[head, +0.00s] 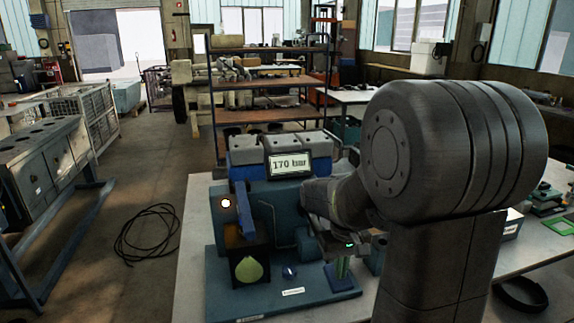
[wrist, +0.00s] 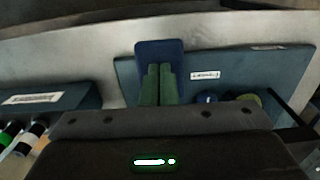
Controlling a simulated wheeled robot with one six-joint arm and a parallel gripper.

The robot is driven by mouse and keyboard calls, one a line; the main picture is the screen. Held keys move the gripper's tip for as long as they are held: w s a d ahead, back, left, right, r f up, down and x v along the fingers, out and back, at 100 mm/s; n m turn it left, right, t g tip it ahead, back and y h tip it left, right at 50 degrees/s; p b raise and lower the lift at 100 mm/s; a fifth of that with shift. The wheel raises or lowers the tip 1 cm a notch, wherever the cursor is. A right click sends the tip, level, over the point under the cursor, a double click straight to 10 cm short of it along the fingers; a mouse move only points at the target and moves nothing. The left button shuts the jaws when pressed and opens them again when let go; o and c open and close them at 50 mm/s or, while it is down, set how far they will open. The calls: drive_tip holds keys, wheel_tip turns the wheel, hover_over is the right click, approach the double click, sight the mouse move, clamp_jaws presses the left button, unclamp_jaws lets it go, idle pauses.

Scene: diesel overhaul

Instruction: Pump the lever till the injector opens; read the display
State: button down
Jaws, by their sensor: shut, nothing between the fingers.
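The blue test stand (head: 225,289) is on the bench, and its display (head: 290,163) reads 170 bar. My gripper (head: 342,274) is shut and empty, with its green fingers pointing down at a blue paddle, apparently the lever end (head: 343,287). In the wrist view the fingertips (wrist: 158,69) overlap this paddle (wrist: 159,49); I cannot tell whether they touch it. The rest of the lever is hidden behind my arm. A yellow-green cone (head: 249,271) shows in the dark chamber (head: 248,253) below a blue upright part, perhaps the injector holder (head: 241,205). A round lamp (head: 225,203) glows.
A small blue knob (head: 289,271) and a white label (head: 293,291) are on the stand's base. The grey bench (head: 188,268) is bare at the left edge. A black cable (head: 147,232) lies on the floor. Shelves (head: 270,83) stand behind.

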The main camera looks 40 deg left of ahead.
wheel_tip(320, 180, up, 7)
drive_tip(key=p, duration=0.5)
drive_tip(key=shift+w+r, duration=0.1)
drive_tip(key=shift+r, duration=0.05)
wheel_tip(320, 180, up, 4)
drive_tip(key=p, duration=0.2)
drive_tip(key=shift+p, duration=0.3)
drive_tip(key=c, duration=2.2)
unclamp_jaws()
